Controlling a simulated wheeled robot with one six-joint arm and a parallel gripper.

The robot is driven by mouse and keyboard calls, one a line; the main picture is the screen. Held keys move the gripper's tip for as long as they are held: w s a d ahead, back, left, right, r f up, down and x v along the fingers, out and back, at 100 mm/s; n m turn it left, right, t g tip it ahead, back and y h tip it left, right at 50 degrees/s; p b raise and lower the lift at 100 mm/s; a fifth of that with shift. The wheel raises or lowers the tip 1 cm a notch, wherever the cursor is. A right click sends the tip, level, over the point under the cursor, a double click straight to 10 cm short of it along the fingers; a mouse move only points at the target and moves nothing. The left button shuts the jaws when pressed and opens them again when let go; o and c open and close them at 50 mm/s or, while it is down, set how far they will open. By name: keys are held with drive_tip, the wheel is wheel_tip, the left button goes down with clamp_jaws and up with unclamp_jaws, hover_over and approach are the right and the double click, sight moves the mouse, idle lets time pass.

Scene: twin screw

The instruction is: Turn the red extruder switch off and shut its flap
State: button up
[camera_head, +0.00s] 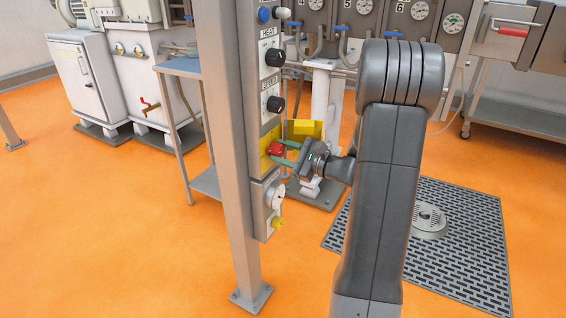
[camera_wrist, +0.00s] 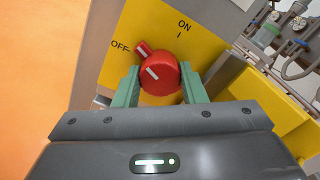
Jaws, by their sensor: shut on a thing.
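The red switch (camera_head: 274,149) sits on a yellow plate (camera_head: 264,140) on the post. In the wrist view the red switch (camera_wrist: 159,72) has its pointer and white line turned up-left, towards the OFF mark and away from ON. My gripper (camera_head: 279,153) reaches it from the right. In the wrist view my gripper's green fingers (camera_wrist: 160,80) stand on both sides of the knob, shut on it. The yellow flap (camera_head: 305,128) stands open, swung out to the right of the plate; it also shows in the wrist view (camera_wrist: 268,103).
Black HEAT (camera_head: 273,57) and SPEED (camera_head: 275,104) knobs sit above the switch on the grey post (camera_head: 232,160). A round dial (camera_head: 277,197) and a yellow knob (camera_head: 276,223) are below. Gauges (camera_head: 395,19) line the back.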

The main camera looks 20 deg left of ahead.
drive_tip(key=shift+f+n+b, duration=0.15)
drive_tip(key=shift+n+b, duration=2.05)
drive_tip(key=shift+b, duration=0.05)
drive_tip(key=o, duration=1)
drive_tip(key=shift+d, duration=0.15)
drive_tip(key=d+p, duration=0.1)
drive_tip(key=d, duration=0.3)
drive_tip(key=d+p, duration=0.1)
drive_tip(key=d, duration=0.4)
drive_tip(key=s+d, duration=0.1)
drive_tip(key=d, duration=0.3)
drive_tip(key=shift+d+p, duration=0.3)
drive_tip(key=shift+p, duration=0.1)
drive_tip(key=shift+a, duration=0.1)
drive_tip(key=a+b, duration=0.1)
drive_tip(key=a, duration=0.3)
drive_tip(key=a+b, duration=0.1)
drive_tip(key=a, duration=0.4)
drive_tip(key=w+a+b, duration=0.1)
drive_tip(key=a, duration=0.3)
drive_tip(key=shift+a, duration=0.35)
